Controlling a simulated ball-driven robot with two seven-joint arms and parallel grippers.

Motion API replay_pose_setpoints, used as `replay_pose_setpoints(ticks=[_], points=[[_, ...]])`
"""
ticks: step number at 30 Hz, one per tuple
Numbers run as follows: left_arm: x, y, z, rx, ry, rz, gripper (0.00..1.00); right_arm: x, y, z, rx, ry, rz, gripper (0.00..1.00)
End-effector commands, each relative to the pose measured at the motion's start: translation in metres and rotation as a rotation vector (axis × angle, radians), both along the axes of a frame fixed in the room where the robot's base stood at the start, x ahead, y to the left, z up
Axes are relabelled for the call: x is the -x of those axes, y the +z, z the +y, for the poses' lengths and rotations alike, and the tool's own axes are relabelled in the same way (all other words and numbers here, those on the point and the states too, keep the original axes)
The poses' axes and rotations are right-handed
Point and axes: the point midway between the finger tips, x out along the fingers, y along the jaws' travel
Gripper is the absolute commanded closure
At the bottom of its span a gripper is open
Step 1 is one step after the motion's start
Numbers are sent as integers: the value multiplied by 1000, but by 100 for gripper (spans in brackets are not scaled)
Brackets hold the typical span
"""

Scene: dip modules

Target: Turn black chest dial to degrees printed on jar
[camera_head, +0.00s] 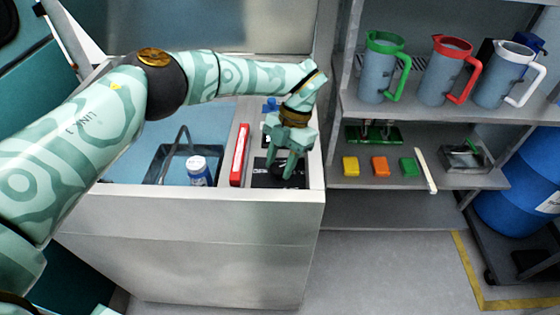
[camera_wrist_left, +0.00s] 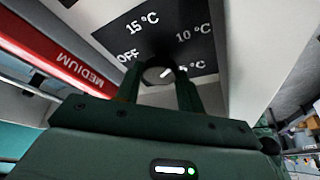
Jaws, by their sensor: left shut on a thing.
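The dial (camera_wrist_left: 158,74), with a short white mark on its face, sits on a black panel (camera_wrist_left: 113,35) on the chest (camera_head: 190,235). The panel is printed OFF, 15 °C, 10 °C and a partly hidden 5 °C. My left gripper (camera_head: 281,172) points down at this panel, its fingers on either side of the dial and shut on it; the fingers also show in the left wrist view. The white mark slants up to the right; I cannot tell its exact setting. The jar (camera_head: 199,172), with a white lid and blue body, stands inside the chest; its print is unreadable.
A red strip (camera_head: 239,155), lettered MEDIUM in the wrist view, lies left of the panel. A wire-handled basket (camera_head: 160,166) is in the chest. Right of it, a shelf holds green (camera_head: 378,70), red (camera_head: 444,72) and white-handled (camera_head: 500,78) jugs, with coloured blocks below. A blue drum (camera_head: 515,195) stands far right.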

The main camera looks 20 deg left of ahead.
Motion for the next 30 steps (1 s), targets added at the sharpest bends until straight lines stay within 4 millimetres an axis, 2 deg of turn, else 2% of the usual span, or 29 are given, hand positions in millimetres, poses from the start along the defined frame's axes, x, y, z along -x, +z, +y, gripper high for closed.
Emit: replay_pose_setpoints(ticks=[12,27,28,30], points=[[0,1,-1,-1,-168,-2,85,0,1,0,1,0,-1,64],[0,1,-1,-1,-185,-4,85,0,1,0,1,0,-1,64],[0,1,-1,-1,-185,-4,59,0,1,0,1,0,-1,64],[0,1,-1,0,-185,-3,42,0,1,0,1,0,-1,64]])
